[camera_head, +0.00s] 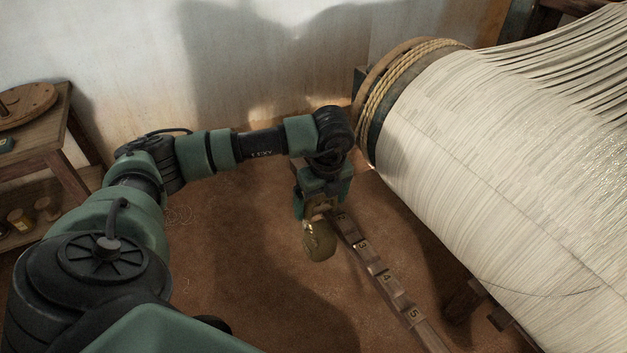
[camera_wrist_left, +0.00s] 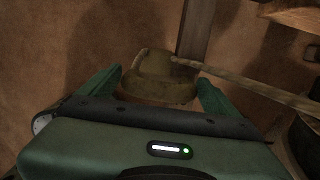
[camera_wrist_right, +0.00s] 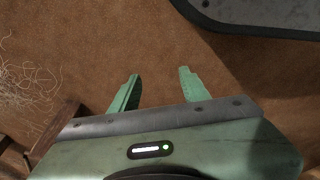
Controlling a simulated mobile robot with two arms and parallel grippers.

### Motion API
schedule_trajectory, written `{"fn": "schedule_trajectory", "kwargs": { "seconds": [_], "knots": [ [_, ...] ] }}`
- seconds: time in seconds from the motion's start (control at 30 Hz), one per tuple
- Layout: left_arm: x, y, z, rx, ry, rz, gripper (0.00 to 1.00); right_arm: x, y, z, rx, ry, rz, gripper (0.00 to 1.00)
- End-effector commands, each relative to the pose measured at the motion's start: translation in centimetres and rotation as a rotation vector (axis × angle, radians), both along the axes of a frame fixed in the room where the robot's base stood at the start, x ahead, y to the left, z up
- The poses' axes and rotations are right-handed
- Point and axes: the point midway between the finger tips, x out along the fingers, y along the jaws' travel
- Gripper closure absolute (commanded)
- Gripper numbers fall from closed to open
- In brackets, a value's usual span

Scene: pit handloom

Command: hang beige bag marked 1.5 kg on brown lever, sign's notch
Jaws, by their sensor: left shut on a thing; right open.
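My left gripper (camera_head: 321,200) is shut on the beige bag (camera_head: 320,243), which hangs below it beside the upper end of the brown lever (camera_head: 396,297). The lever slants down to the right and carries number plates; 3, 4 and 5 can be read. In the left wrist view the bag (camera_wrist_left: 158,78) sits between the fingers (camera_wrist_left: 160,80), with the lever (camera_wrist_left: 197,28) behind it. I cannot tell whether bag and lever touch. The bag's mark cannot be read, and no sign shows. My right gripper (camera_wrist_right: 160,74) is open and empty over brown floor.
A loom roller (camera_head: 500,150) wound with pale warp and rope stands right of the lever. A wooden table (camera_head: 62,130) with a shelf of small jars stands at the left. In the left wrist view a rope or rod (camera_wrist_left: 255,90) runs right from the bag. Floor left of the bag is clear.

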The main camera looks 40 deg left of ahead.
Motion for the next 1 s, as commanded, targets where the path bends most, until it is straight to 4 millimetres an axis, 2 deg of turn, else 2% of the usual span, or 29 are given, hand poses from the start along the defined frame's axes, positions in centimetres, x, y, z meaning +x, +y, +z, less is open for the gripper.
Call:
{"fn": "schedule_trajectory", "kwargs": {
  "seconds": [0.37, 0.6, 1.0],
  "knots": [
    [2.5, -1.0, 0.2, 0.0, -0.008, 0.001, 0.81, 0.0, 0.1, 1.0, 0.0, 0.006, -0.003, 0.54],
    [3.9, -1.6, 0.3, 0.0, -0.008, 0.0, 0.81, 1.0, 0.1, 2.3, 0.002, -0.009, -0.004, 0.54],
    [3.8, -1.5, -0.9, 0.0, -0.006, 0.0, 0.81, 2.0, 0.2, 4.6, 0.002, -0.024, -0.005, 0.54]
  ]
}}
